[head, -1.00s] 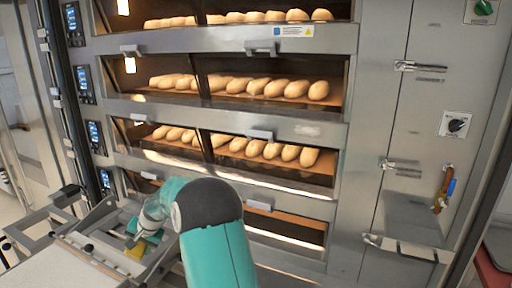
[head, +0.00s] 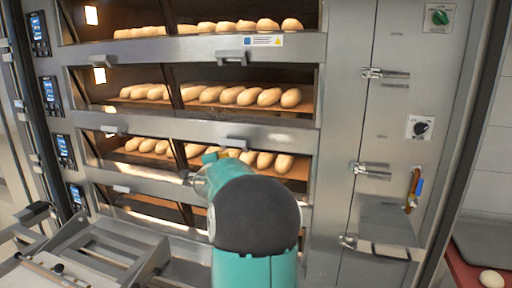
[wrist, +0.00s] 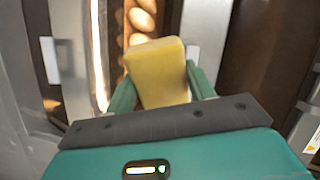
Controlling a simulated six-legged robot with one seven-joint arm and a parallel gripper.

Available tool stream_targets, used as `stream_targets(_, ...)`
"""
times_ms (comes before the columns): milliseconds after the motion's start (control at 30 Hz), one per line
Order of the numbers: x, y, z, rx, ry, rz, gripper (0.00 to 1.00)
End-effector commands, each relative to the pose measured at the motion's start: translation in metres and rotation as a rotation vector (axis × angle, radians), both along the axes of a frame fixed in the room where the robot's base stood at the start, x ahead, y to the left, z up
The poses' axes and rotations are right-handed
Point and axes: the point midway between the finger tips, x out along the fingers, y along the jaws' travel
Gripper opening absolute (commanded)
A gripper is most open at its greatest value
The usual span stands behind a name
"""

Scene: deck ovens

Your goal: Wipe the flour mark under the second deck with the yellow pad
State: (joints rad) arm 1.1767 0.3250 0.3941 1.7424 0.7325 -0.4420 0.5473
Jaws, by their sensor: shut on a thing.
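In the wrist view the yellow pad (wrist: 158,72) sits between the two teal fingers of my gripper (wrist: 160,88), which is shut on it. In the head view my gripper (head: 208,160) is in front of the third row of loaves, and my arm hides the pad. A faint whitish patch, which looks like the flour mark (head: 281,137), shows on the steel strip under the second deck (head: 200,92), right of a handle. My gripper is lower and to the left of it. I cannot make out the mark in the wrist view.
Handles (head: 232,57) stick out from the deck fronts. Latches (head: 385,74) and a brown and blue object (head: 413,188) are on the right panel. A metal frame or tray stand (head: 110,250) stands at lower left. An egg-like object (head: 491,279) lies at the lower right.

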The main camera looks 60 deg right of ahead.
Motion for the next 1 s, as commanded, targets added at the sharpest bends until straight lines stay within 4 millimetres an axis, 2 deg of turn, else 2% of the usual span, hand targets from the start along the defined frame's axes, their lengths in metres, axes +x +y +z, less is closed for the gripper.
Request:
stream_targets(33, -0.022, -0.013, 0.014, -0.030, -0.015, -0.064, 0.33)
stream_targets(200, -0.084, -0.043, 0.049, -0.111, -0.045, -0.241, 0.33)
stream_targets(333, -0.112, -0.052, 0.064, -0.146, -0.052, -0.315, 0.33)
stream_targets(500, -0.122, -0.058, 0.069, -0.158, -0.051, -0.342, 0.33)
stream_targets(1000, -0.114, -0.104, 0.068, -0.157, -0.052, -0.339, 0.33)
